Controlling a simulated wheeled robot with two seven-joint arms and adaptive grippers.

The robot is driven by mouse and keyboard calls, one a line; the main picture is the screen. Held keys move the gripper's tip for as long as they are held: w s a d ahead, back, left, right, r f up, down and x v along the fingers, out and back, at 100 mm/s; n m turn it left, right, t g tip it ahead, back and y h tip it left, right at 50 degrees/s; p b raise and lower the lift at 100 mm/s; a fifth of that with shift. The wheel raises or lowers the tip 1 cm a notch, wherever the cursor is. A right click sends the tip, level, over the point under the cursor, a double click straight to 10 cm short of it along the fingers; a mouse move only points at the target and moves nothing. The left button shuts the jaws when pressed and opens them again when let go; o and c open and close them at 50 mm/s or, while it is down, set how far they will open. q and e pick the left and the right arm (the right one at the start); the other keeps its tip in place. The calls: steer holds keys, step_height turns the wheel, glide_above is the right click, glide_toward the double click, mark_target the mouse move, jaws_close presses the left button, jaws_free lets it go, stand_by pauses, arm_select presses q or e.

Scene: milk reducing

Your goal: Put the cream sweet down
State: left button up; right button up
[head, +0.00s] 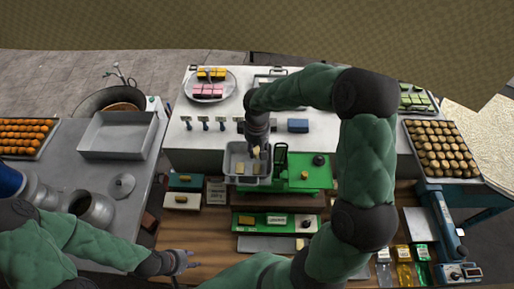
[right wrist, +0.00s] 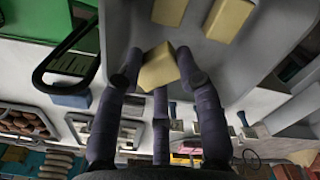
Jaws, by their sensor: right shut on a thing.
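My right gripper (head: 257,148) is shut on a cream sweet (right wrist: 160,67), a small pale yellow block held at a tilt between its dark fingers. It is over the grey metal pan (head: 233,150) beside the green scale (head: 313,174). In the right wrist view, two more pale blocks (right wrist: 229,18) (right wrist: 170,10) lie in the pan, apart from the held one. They also show small in the head view. My left gripper (head: 184,262) is low at the left front of the wooden counter, its fingers spread and apparently empty.
A round plate (head: 229,91) of pink and orange sweets stands at the back. An empty grey tray (head: 117,151) is on the left. Labelled blocks stand on a green board (head: 237,219) in front.

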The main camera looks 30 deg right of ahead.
steer(key=shift+w+f, duration=0.1)
steer(key=shift+f, duration=0.3)
arm_select(q)
steer(key=shift+r, duration=0.15)
steer(key=shift+f+b, duration=0.45)
arm_select(e)
steer(key=shift+f, duration=0.4)
arm_select(q)
steer(key=shift+f, duration=0.2)
arm_select(e)
steer(key=shift+f, duration=0.2)
